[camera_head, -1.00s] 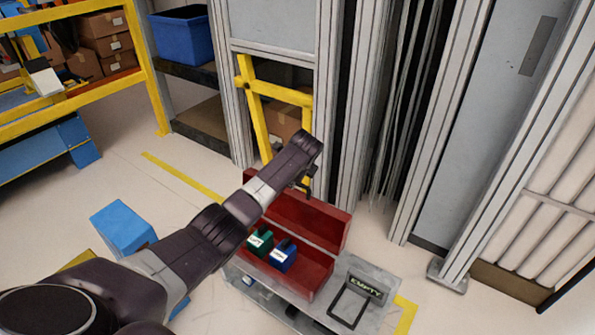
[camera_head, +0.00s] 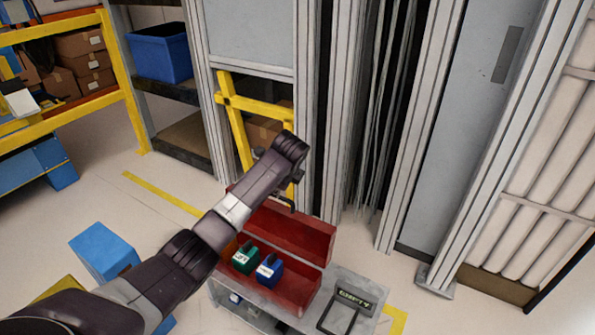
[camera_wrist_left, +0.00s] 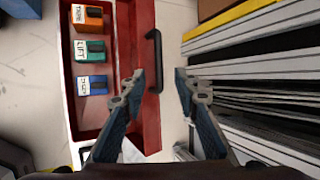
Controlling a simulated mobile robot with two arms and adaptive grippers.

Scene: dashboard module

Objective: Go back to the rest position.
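My left arm reaches across the head view from the lower left. Its gripper (camera_head: 289,203) is mostly hidden by the wrist there. In the left wrist view the two fingers (camera_wrist_left: 160,75) stand apart, open and empty. They point toward the black handle (camera_wrist_left: 155,60) on the lid of the open red toolbox (camera_head: 290,232). I cannot tell how far above it they are. The toolbox holds an orange block (camera_wrist_left: 88,18), a green block (camera_wrist_left: 89,50) and a blue block (camera_wrist_left: 92,84). My right gripper is out of view.
The toolbox sits on a grey cart (camera_head: 368,285) beside a black frame with an "EMPTY" sign (camera_head: 354,301), which reads mirrored or blurred. A blue box (camera_head: 103,250) is at left. Metal posts (camera_head: 345,110) and a yellow frame (camera_head: 240,125) stand behind.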

